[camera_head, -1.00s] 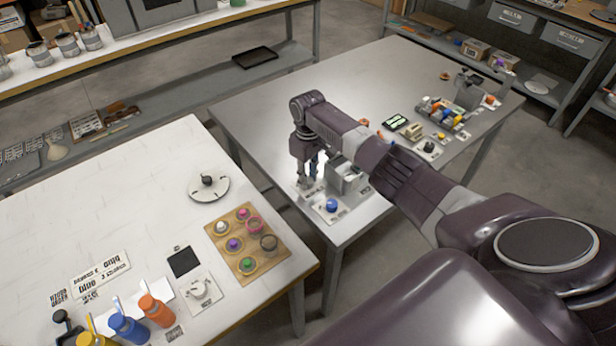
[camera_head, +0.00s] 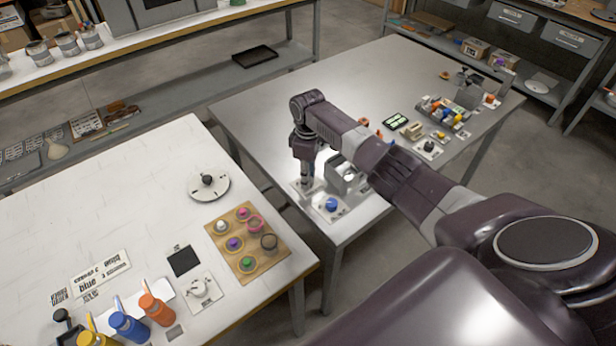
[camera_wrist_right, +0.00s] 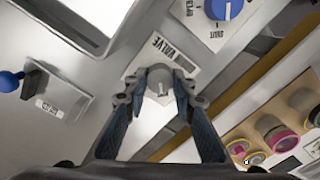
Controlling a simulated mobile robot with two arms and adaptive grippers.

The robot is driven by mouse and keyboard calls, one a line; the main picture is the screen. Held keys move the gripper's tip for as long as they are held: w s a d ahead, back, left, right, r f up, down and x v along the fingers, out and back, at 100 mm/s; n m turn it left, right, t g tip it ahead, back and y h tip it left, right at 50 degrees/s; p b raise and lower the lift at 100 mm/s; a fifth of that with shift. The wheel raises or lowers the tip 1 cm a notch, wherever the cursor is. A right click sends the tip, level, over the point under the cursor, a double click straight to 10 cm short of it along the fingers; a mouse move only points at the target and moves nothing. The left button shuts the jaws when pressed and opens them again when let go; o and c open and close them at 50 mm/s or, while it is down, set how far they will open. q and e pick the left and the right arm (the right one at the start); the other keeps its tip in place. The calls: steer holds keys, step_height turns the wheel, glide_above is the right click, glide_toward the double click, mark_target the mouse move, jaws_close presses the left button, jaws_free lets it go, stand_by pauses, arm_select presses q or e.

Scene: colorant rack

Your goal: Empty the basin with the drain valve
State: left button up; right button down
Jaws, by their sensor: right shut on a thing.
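My right gripper (camera_head: 307,180) points down at the near end of the grey table, beside the grey basin (camera_head: 338,172). In the right wrist view its two fingers (camera_wrist_right: 160,82) are shut on a small round grey valve knob (camera_wrist_right: 159,78), one finger on each side. The knob sits on a white plate whose label reads VALVE (camera_wrist_right: 168,47). A bright, pale opening, apparently the basin (camera_wrist_right: 112,12), lies at the top left of the wrist view; its water level cannot be told. My left gripper is not in view.
A blue dial (camera_head: 331,204) stands on a plate close to the gripper. A white table (camera_head: 120,200) on the left holds a wooden tray (camera_head: 213,228) of several coloured jars. Several small items line the grey table's right edge; its far left part is clear.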

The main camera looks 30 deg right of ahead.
steer(key=shift+w+r, duration=0.15)
steer(key=c, duration=1.9)
jaws_free()
steer(key=o, duration=0.3)
step_height(320, 180, up, 12)
